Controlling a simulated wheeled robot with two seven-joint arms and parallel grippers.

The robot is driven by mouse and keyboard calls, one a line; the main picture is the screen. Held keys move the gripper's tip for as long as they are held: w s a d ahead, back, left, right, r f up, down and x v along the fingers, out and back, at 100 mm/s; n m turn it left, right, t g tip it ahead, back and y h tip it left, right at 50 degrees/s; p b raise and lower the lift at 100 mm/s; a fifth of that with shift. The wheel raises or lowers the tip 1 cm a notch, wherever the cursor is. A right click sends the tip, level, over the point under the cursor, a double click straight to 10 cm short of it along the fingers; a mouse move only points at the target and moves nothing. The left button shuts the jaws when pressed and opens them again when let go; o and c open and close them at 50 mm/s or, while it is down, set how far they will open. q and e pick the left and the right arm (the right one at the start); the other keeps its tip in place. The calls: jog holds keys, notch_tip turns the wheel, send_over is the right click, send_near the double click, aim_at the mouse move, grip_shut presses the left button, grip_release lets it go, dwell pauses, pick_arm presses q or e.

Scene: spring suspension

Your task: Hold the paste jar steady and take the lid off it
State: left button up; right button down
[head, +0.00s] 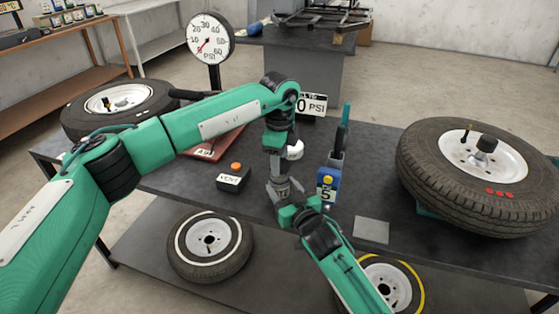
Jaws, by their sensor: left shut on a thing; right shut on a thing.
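My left gripper (281,182) points down from above, over the table near its front edge. My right gripper (284,198) comes in from the front right, just below it. The two grippers meet closely at one small spot. The paste jar and its lid are almost wholly hidden between the fingers, and I cannot make out their outlines. From the positions, the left gripper appears shut on the lid from above and the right gripper shut on the jar from the side. I cannot tell whether lid and jar are apart.
A blue holder (327,187) with a tall dark tool stands close right of the grippers. A black VENT box (233,178) stands left. A grey plate (372,231) lies front right. Large tyres (420,170) (75,120) flank the table; a gauge (209,40) stands behind.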

pick_arm(q)
jog(key=shift+r, duration=1.85)
pick_arm(e)
jog(key=c, duration=0.5)
grip_release()
